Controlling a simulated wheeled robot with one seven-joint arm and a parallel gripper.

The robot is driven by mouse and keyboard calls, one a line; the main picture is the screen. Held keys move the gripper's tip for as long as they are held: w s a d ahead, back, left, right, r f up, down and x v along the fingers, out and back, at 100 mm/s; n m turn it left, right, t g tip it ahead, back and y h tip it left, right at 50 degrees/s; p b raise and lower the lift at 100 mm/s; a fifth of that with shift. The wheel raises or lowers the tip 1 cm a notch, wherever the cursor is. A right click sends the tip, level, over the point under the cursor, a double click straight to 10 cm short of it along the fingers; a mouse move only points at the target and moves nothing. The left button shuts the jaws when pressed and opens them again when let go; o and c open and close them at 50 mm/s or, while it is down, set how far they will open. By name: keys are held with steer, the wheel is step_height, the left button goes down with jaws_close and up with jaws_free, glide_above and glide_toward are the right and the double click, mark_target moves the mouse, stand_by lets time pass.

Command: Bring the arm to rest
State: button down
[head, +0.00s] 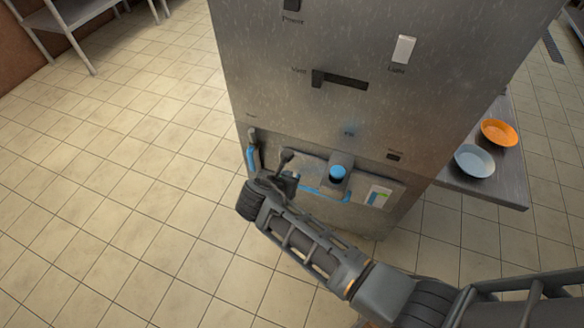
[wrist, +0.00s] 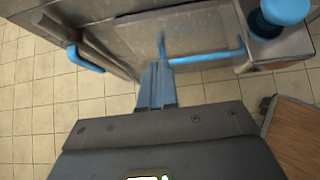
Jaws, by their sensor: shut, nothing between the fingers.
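My gripper (head: 291,180) is in front of the lower part of a grey metal cabinet (head: 300,110). In the wrist view its two fingers (wrist: 157,72) are together with nothing between them. They point at a panel with a blue bar handle (wrist: 207,60). The fingertips overlap the bar's left end in that view; I cannot tell whether they touch it. My arm reaches in from the lower right of the head view, bent at the wrist.
A round blue knob (head: 338,172) sits right of my gripper, and a blue upright handle (head: 251,158) on the left. A side shelf at right holds an orange bowl (head: 499,132) and a pale blue bowl (head: 475,161). The tiled floor (head: 110,200) at left is clear.

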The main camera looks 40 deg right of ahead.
steer(key=shift+v, duration=1.55)
steer(key=s+f+m+t+y, duration=0.2)
steer(key=s+f+m+y, duration=0.15)
steer(key=s, duration=0.75)
steer(key=s+a+r+m+t+y, duration=0.1)
steer(key=s+r+m, duration=0.15)
steer(key=s, duration=0.25)
steer(key=s+r+m+t+y, duration=0.1)
steer(key=s+m+y, duration=0.1)
steer(key=s+m, duration=0.3)
steer(key=s+a+r+m+t, duration=0.1)
steer(key=s+r+m, duration=0.3)
steer(key=r, duration=0.4)
steer(key=s+a+r+m+t+y, duration=0.1)
steer(key=s+r+m+t, duration=0.2)
steer(key=r, duration=0.6)
steer(key=s+a+r+m+t+y, duration=0.1)
steer(key=s+r+m+t, duration=0.1)
steer(key=s+r+m, duration=0.4)
steer(key=shift+s+a+r, duration=0.25)
steer(key=shift+s+r, duration=0.55)
steer(key=shift+r, duration=0.6)
